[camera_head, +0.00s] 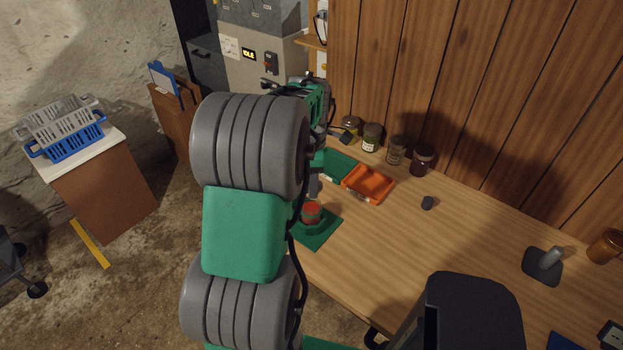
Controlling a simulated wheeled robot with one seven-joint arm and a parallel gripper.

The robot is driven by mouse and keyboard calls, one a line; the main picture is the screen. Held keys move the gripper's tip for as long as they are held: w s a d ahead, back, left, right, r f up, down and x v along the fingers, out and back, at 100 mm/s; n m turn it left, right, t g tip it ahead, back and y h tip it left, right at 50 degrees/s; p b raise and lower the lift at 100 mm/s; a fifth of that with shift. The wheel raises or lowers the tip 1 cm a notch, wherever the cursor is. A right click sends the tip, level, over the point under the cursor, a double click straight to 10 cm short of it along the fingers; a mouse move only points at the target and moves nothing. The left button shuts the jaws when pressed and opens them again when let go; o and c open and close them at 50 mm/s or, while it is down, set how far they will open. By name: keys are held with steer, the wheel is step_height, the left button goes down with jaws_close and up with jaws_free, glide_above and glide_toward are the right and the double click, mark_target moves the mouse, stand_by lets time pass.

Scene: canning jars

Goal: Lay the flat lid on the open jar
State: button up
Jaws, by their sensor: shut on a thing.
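The open jar (311,214), with red showing at its top, stands on a green mat (318,238) at the table's left edge. My gripper (314,188) shows partly as a grey shape just above and beside the jar, behind my large arm links. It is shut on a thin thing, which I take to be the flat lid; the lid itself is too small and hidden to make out. I cannot tell whether it touches the jar's rim.
A green tray (337,163) and an orange tray (385,196) lie behind the jar. Several filled jars (396,151) line the wooden wall. The middle of the table is clear.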

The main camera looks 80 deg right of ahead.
steer(key=shift+f+b, duration=1.6)
steer(key=shift+f, duration=1.35)
steer(key=shift+w+f, duration=0.1)
steer(key=shift+f, duration=0.2)
steer(key=o, duration=1.4)
steer(key=shift+c, duration=0.2)
step_height(320, 180, up, 8)
steer(key=shift+f+b, duration=0.1)
steer(key=shift+b, duration=0.5)
